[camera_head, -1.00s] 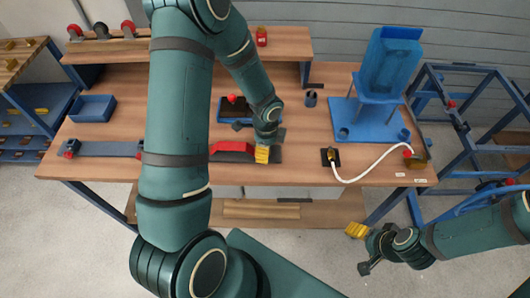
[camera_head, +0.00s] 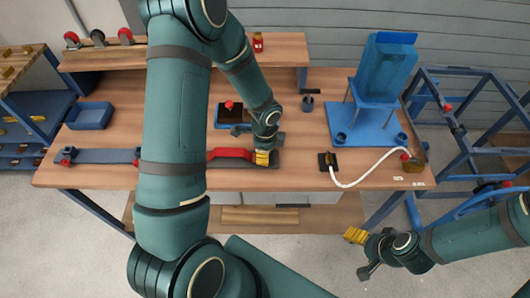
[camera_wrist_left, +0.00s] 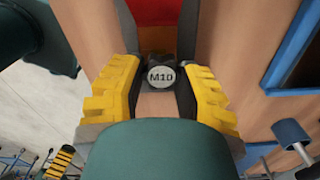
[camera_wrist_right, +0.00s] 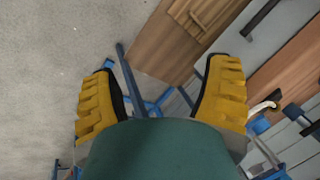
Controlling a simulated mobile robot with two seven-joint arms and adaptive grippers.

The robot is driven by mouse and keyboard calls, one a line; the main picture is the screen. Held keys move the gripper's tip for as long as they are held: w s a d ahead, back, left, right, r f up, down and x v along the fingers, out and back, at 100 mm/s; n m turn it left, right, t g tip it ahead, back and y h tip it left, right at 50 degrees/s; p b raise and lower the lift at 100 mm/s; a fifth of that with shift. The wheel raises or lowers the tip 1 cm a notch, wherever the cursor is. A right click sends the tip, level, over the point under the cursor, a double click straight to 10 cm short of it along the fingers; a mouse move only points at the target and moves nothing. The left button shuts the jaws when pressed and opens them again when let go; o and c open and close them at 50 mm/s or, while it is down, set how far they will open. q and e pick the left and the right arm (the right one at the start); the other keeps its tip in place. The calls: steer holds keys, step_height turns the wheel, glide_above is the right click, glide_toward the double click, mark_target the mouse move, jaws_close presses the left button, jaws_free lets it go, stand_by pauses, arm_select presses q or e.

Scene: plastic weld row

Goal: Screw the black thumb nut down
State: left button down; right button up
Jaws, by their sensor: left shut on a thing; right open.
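The black thumb nut (camera_wrist_left: 160,70) shows in the left wrist view as a dark piece with a pale round face marked M10. My left gripper (camera_head: 262,158) is shut on it, with a yellow finger on each side. In the head view the nut is hidden by this gripper, which is low over the bench at the right end of a red part (camera_head: 230,153). The red part also shows behind the nut in the left wrist view (camera_wrist_left: 158,12). My right gripper (camera_head: 356,236) is open and empty, off the front of the bench; its wide-apart fingers show in the right wrist view (camera_wrist_right: 162,85).
A blue stand (camera_head: 370,125) with a blue hopper is at the bench's right. A white hose (camera_head: 365,181) runs from a small black plate (camera_head: 327,161). A blue bin (camera_head: 90,116) sits at the left. A dark tray with a red knob (camera_head: 229,105) lies behind my left gripper.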

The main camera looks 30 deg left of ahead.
arm_select(q)
steer(key=m+p, duration=0.2)
steer(key=m, duration=0.2)
steer(key=m+p, duration=0.2)
steer(key=m, duration=0.3)
steer(key=shift+s+a+r+p, duration=0.1)
steer(key=shift+a+r+p, duration=0.05)
steer(key=shift+p, duration=0.25)
steer(key=m+p, duration=0.5)
steer(key=m, duration=0.3)
steer(key=shift+s+a+m, duration=0.1)
steer(key=shift+a+m, duration=0.05)
steer(key=shift+m, duration=0.15)
steer(key=shift+m+p, duration=0.7)
steer(key=shift+m, duration=0.1)
steer(key=shift+f, duration=0.2)
steer(key=c, duration=0.8)
jaws_free()
steer(key=shift+o, duration=0.2)
